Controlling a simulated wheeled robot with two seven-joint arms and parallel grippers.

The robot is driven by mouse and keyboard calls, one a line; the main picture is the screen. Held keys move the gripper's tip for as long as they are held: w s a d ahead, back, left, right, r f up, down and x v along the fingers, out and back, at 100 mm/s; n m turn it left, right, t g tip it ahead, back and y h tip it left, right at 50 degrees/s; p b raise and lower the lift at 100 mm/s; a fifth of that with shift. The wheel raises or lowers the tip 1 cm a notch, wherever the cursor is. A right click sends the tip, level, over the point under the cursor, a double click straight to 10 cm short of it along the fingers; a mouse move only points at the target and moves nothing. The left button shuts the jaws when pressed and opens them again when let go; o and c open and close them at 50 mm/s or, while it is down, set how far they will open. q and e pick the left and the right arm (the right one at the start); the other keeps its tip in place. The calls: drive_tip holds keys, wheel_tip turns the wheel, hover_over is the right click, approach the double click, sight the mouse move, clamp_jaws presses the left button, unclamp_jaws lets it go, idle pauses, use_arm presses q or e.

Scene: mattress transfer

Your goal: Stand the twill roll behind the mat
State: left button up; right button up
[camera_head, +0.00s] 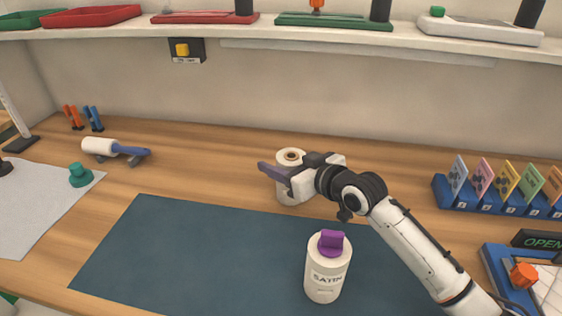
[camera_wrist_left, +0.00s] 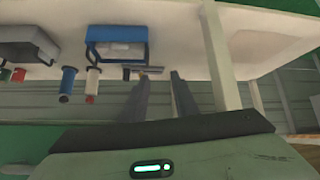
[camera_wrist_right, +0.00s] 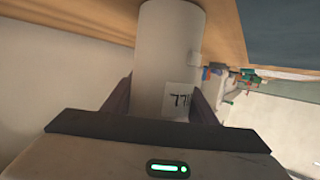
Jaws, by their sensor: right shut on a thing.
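The twill roll (camera_head: 288,192) is a pale upright cylinder with a brown core showing at its top. It is just behind the back edge of the dark blue mat (camera_head: 170,250); I cannot tell whether its base touches the table. My right gripper (camera_head: 277,178) is shut around its side. In the right wrist view the roll (camera_wrist_right: 170,50) sits between both fingers, its label partly hidden. A white roll marked SATIN (camera_head: 325,275), with a purple piece on top, stands on the mat. My left gripper (camera_wrist_left: 160,85) shows only in its wrist view, fingers apart and empty.
A blue card rack (camera_head: 497,200) stands at the right. A white lint-roller-like tool (camera_head: 100,147), a green knobbed piece (camera_head: 80,176) and a pale sheet (camera_head: 38,205) are at the left. A shelf (camera_head: 230,32) runs above. The table behind the mat's left half is clear.

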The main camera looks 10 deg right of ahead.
drive_tip(key=o, duration=1.3)
drive_tip(key=v, duration=1.2)
